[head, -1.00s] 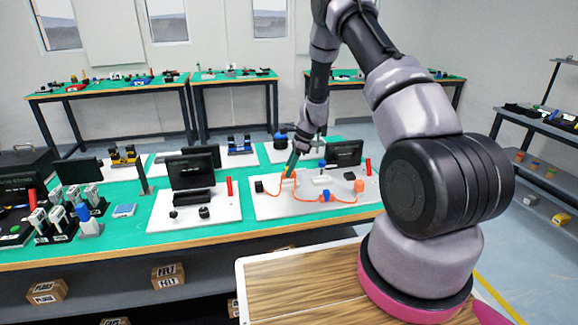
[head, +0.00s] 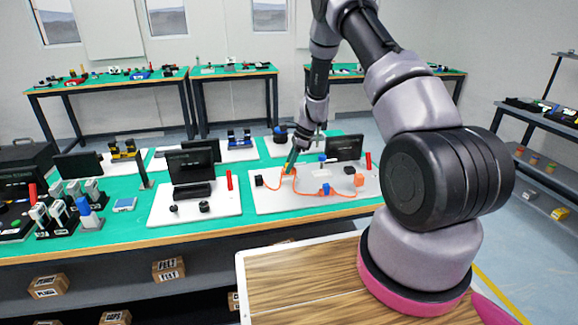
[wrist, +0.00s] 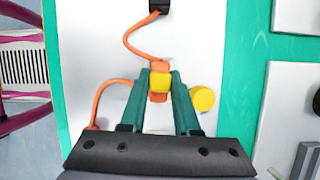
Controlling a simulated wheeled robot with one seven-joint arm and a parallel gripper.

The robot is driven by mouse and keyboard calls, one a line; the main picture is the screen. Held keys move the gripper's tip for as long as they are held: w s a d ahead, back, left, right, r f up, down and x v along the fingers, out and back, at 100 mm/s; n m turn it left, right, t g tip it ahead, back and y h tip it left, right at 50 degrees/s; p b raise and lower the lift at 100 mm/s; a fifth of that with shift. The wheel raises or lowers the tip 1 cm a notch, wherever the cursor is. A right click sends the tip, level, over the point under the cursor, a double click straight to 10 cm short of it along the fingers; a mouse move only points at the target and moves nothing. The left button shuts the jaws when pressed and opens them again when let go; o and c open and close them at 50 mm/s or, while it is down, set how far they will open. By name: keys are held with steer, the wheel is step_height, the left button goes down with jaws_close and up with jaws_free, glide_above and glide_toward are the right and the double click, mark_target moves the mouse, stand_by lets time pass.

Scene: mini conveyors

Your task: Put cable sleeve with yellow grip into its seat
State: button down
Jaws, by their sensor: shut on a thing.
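In the wrist view, the cable sleeve with yellow grip (wrist: 159,81) is between the two teal fingers of my gripper (wrist: 158,88), which is shut on it. The yellow grip has orange parts at its ends. An orange cable (wrist: 137,42) runs from the sleeve's far end to a black block (wrist: 159,6). In the head view, my gripper (head: 291,160) is low over the left part of a white board (head: 290,205). The sleeve is too small there to make out clearly. I cannot tell which part is its seat.
A yellow disc (wrist: 202,98) is close to the right finger. The board also bears an orange block (head: 359,180), a blue piece (head: 326,188), a black screen (head: 345,149) and a red cylinder (head: 368,161). Another screen (head: 191,166) stands on the board to the left.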

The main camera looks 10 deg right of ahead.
steer(key=shift+f, duration=0.2)
steer(key=shift+f, duration=0.95)
steer(key=c, duration=0.6)
jaws_free()
steer(key=shift+o, duration=0.2)
steer(key=shift+v, duration=5.5)
steer(key=s+a+r+n+t, duration=0.1)
steer(key=s+r+n, duration=0.4)
steer(key=r, duration=0.8)
steer(key=s+a+r+n+t, duration=0.15)
steer(key=s+r, duration=0.55)
steer(key=r, duration=0.7)
steer(key=s+r+n+t+h, duration=0.1)
steer(key=s+r+n, duration=0.3)
steer(key=s, duration=0.6)
steer(key=s+d+r+n+t+h, duration=0.1)
steer(key=s+r+n+t, duration=0.2)
steer(key=s, duration=0.8)
step_height(320, 180, up, 3)
steer(key=shift+s+d+f+n+h, duration=0.1)
steer(key=shift+s+d+n+h, duration=0.2)
steer(key=shift+n, duration=0.45)
